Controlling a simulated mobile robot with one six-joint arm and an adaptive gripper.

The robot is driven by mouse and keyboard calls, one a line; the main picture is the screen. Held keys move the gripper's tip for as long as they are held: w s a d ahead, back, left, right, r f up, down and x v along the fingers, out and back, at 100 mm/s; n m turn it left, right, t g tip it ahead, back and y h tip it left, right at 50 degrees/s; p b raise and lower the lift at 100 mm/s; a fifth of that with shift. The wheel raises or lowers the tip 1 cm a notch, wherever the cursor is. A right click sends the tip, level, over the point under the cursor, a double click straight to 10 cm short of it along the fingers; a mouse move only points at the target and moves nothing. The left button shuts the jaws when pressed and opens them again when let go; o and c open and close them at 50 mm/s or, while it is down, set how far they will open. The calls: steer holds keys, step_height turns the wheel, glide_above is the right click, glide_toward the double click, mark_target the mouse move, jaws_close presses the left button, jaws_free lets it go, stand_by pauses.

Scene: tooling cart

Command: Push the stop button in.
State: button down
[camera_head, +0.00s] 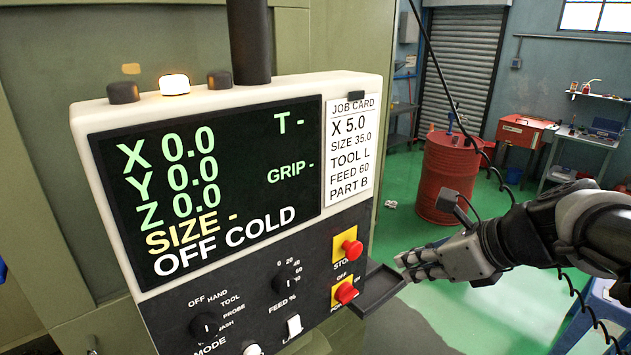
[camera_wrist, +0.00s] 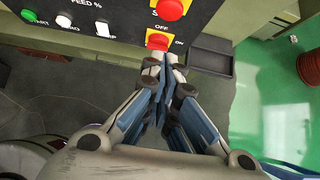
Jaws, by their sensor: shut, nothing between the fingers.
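The stop button (camera_head: 351,248) is a red mushroom head on a yellow plate marked STOP, at the right side of the control panel. It shows at the top edge of the wrist view (camera_wrist: 170,9), partly cut off. I cannot tell whether it is in or out. My gripper (camera_head: 406,267) is shut and empty, to the right of the stop button and apart from it.
The screen (camera_head: 215,180) reads OFF COLD. A small dark tray (camera_head: 380,290) juts out at the panel's lower right, near my gripper. A mode knob (camera_head: 207,325) and feed knob (camera_head: 287,283) sit left of the buttons. A red drum (camera_head: 446,175) stands behind on green floor.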

mark_target(352, 249)
steer(key=w+a+f, duration=0.5)
steer(key=w, duration=0.2)
steer(key=shift+w+a, duration=0.1)
